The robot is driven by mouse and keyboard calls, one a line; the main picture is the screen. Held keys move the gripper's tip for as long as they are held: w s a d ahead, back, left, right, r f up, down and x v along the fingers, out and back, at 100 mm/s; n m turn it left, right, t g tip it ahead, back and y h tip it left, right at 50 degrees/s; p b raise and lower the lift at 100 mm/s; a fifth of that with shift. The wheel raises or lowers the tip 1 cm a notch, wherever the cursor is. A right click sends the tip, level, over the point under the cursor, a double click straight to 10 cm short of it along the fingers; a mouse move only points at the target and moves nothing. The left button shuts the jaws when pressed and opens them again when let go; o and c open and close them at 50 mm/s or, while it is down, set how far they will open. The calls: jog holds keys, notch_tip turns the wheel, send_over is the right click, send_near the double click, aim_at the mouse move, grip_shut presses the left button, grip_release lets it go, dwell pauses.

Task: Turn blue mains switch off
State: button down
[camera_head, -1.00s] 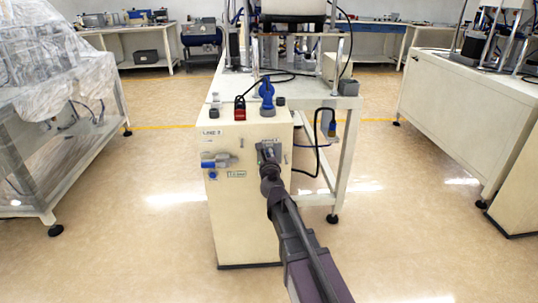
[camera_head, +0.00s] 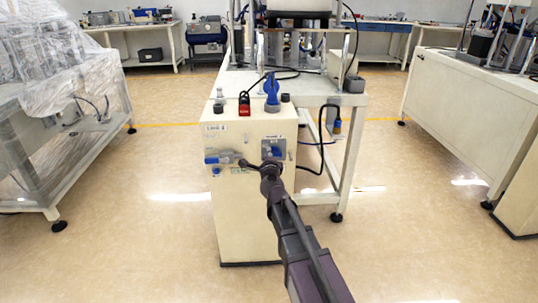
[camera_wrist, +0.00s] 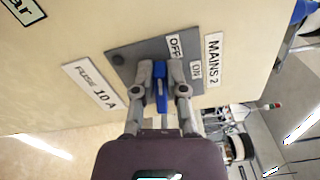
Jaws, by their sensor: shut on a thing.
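The blue mains switch lever (camera_wrist: 161,88) stands on a grey plate (camera_wrist: 125,58) marked OFF and ON, beside a MAINS 2 label (camera_wrist: 213,60). My gripper (camera_wrist: 161,72) is shut on the lever, one finger at each side of it in the wrist view. The lever's end lies nearer the OFF label; its exact setting is hard to tell. In the head view, the switch plate (camera_head: 273,149) is on the cream cabinet's front, and my gripper (camera_head: 266,165) is at its lower edge with a dark finger reaching left.
The cream cabinet (camera_head: 245,220) carries a blue-grey fitting (camera_head: 218,157) left of the switch. On its top are a red part (camera_head: 244,104) and a blue handle (camera_head: 271,92). A FUSE 10 A label (camera_wrist: 90,86) is near the plate. The floor around is free.

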jog(key=shift+w+f+n, duration=0.15)
jog(key=shift+f+n, duration=0.1)
jog(key=shift+n, duration=1.05)
jog(key=c, duration=0.7)
grip_release()
jog(key=s, duration=1.2)
